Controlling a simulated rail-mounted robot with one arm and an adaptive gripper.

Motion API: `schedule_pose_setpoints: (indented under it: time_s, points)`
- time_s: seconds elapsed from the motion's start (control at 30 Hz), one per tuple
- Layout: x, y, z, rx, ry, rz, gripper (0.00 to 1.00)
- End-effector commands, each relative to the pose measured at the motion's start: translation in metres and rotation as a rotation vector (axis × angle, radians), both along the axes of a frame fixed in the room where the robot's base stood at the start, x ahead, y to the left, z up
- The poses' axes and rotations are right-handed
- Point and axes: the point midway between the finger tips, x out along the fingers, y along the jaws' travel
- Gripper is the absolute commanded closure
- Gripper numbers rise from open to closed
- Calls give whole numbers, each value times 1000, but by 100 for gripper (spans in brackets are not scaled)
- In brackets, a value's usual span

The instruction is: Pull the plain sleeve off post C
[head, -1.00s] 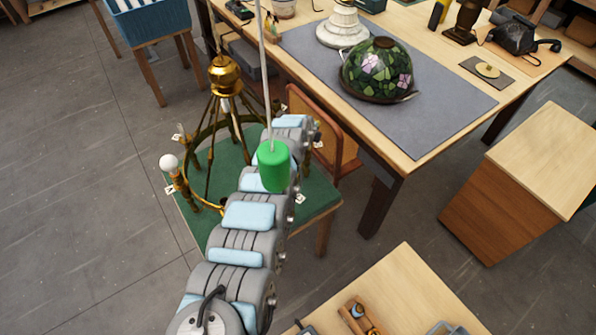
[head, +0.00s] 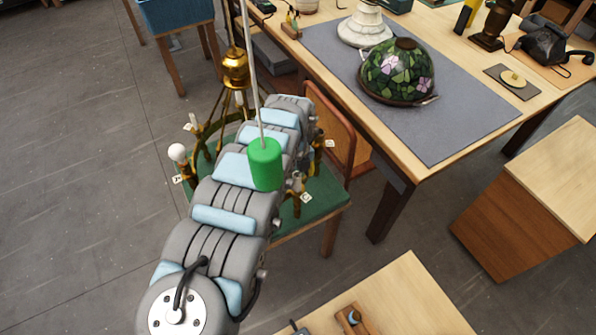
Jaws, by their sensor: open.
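One post at the left carries a round white bulb (head: 176,152). I cannot make out the plain sleeve. My arm reaches over the chandelier and covers much of its middle and right side. My gripper is hidden beyond my arm links, so its place relative to the posts does not show.
A green cylinder (head: 265,164) hangs on a pale cord in front of my arm. A workbench at the right holds a stained-glass shade (head: 397,71) on a grey mat (head: 455,125). The floor at the left is clear.

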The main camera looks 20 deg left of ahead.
Motion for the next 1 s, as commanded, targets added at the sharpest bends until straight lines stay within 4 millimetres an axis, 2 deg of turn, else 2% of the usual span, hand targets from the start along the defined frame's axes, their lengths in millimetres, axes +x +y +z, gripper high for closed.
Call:
schedule_pose_setpoints:
  time_s: [0.23,0.5,0.97,1.0]
  points:
    - [0,-1,-29,-2,-1,2,40]
    - [1,0,-48,0,-3,1,40]
    - [1,1,-54,2,-3,2,40]
    - [1,1,-54,2,-3,2,46]
